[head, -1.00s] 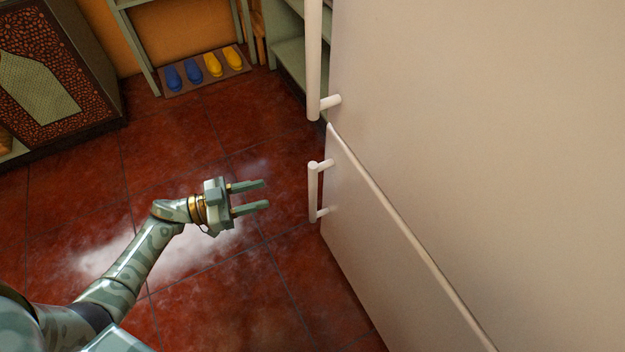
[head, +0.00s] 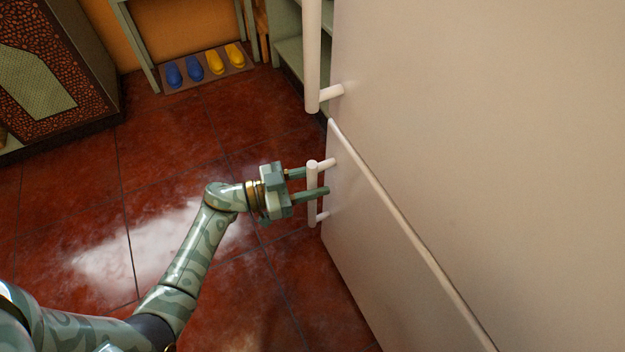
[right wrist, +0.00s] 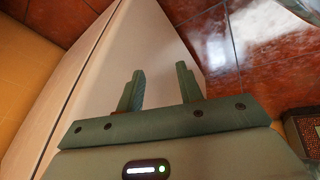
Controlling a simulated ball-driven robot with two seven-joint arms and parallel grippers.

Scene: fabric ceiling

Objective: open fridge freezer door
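The lower fridge door (head: 355,250) is cream and looks shut, below the larger upper door (head: 480,130). Its short white upright bar handle (head: 312,212) is at its left edge. My left gripper (head: 318,182) is open at this handle. One finger passes in front of the bar and the other seems to go behind it, so the bar appears to lie between them; contact cannot be told. My right gripper (right wrist: 160,85) shows only in the right wrist view, open and empty, with a pale fridge surface (right wrist: 100,75) beyond it.
The upper door's long handle (head: 313,55) hangs just above. A mat with blue and yellow shoes (head: 205,66) lies at the back wall. A patterned cabinet (head: 50,75) stands at the left. The red tiled floor (head: 170,150) left of the fridge is clear.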

